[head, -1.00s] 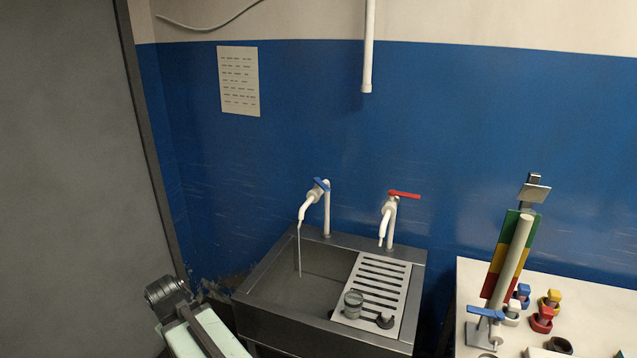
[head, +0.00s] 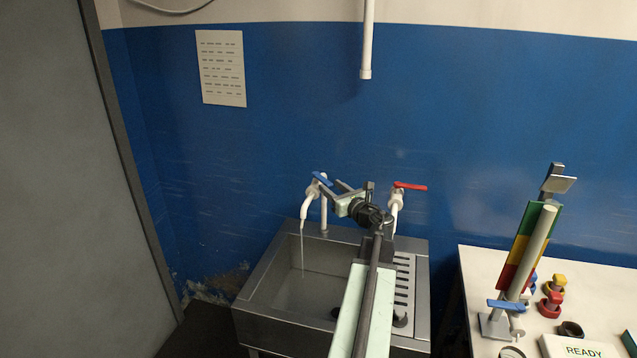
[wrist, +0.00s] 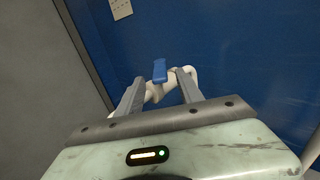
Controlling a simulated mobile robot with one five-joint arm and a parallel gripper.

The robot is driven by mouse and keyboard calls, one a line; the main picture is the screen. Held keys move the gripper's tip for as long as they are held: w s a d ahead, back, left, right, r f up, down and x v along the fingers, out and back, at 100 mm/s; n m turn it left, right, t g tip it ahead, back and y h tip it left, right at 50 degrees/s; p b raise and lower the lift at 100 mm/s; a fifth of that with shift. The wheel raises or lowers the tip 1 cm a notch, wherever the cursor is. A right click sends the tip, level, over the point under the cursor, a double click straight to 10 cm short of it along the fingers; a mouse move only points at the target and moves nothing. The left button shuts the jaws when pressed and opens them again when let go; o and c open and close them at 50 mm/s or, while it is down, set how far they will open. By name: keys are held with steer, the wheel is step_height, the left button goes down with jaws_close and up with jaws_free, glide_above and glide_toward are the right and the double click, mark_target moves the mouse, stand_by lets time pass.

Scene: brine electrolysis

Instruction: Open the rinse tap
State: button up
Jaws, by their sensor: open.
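Two white taps stand at the back of a steel sink (head: 262,285). The left tap (head: 307,205) has a blue lever (head: 321,179), and a thin stream of water runs from its spout. The right tap (head: 396,202) has a red lever (head: 411,186) pointing right; my arm hides part of it. My gripper (head: 333,188) is open at the blue-lever tap. In the wrist view the blue lever (wrist: 160,70) shows between my two fingertips (wrist: 160,80), with the white tap body behind and below. I cannot tell whether a finger touches it.
A slotted drainboard (head: 403,290) covers the sink's right side, partly behind my arm. A white table (head: 480,262) at right carries a coloured stand (head: 522,255), several small coloured pieces and a READY sign (head: 583,351). A grey panel (head: 110,200) stands at left.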

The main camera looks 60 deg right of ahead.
mark_target(314, 173)
steer(key=x, duration=0.8)
steer(key=shift+r, duration=0.1)
steer(key=shift+s, duration=0.1)
jaws_close()
stand_by(1.1)
